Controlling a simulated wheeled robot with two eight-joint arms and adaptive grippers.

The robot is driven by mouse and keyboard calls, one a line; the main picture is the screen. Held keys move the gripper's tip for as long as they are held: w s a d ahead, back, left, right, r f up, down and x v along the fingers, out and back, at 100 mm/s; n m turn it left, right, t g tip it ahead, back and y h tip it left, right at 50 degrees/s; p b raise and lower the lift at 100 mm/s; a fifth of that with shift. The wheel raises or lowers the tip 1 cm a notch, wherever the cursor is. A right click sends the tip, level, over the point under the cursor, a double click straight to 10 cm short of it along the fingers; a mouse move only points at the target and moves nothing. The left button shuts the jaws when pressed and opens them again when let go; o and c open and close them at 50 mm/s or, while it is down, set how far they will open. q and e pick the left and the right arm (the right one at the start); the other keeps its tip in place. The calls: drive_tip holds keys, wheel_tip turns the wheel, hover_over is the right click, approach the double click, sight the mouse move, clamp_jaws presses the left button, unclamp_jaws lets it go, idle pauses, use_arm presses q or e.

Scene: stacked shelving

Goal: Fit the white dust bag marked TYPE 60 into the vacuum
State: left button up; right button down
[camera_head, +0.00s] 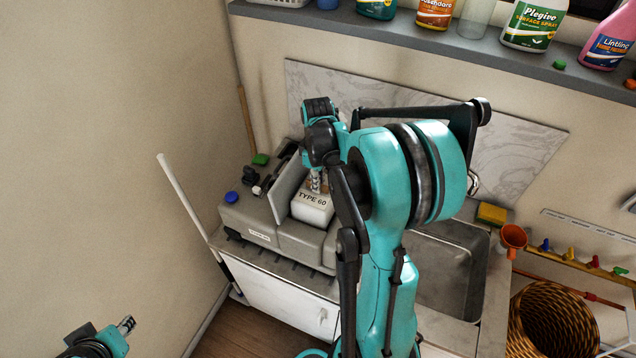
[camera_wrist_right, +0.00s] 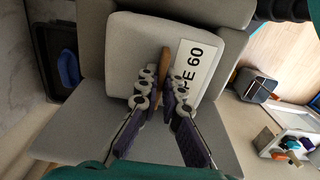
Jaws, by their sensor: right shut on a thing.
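The white dust bag (camera_head: 312,208) marked TYPE 60 is at the grey vacuum (camera_head: 262,234), beside its raised grey lid panel (camera_head: 288,188). In the head view it sits between grey parts of the body, its upper part showing above them; how deep it sits is hidden. My right gripper (camera_head: 317,182) is above the bag, pointing down. In the right wrist view the gripper (camera_wrist_right: 160,92) is shut on a brown tab (camera_wrist_right: 162,68) of the bag (camera_wrist_right: 140,50), next to its label. My left gripper (camera_head: 126,325) is at the lower left, away from the vacuum; its jaw opening is unclear.
The vacuum stands on a counter left of a metal sink (camera_head: 440,275). A shelf (camera_head: 420,32) with bottles runs above. A yellow sponge (camera_head: 491,214), orange cup (camera_head: 513,237) and wicker basket (camera_head: 552,318) are at right. A white pole (camera_head: 183,195) leans at left.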

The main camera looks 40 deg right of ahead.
sight(317, 195)
drive_tip(key=shift+f+b, duration=2.8)
drive_tip(key=shift+f, duration=0.1)
idle(3.1)
drive_tip(key=shift+w+a+f, duration=0.1)
drive_tip(key=shift+w+f, duration=0.05)
drive_tip(key=shift+f, duration=0.1)
drive_tip(key=shift+f+b, duration=0.2)
drive_tip(key=shift+b, duration=0.15)
idle(0.7)
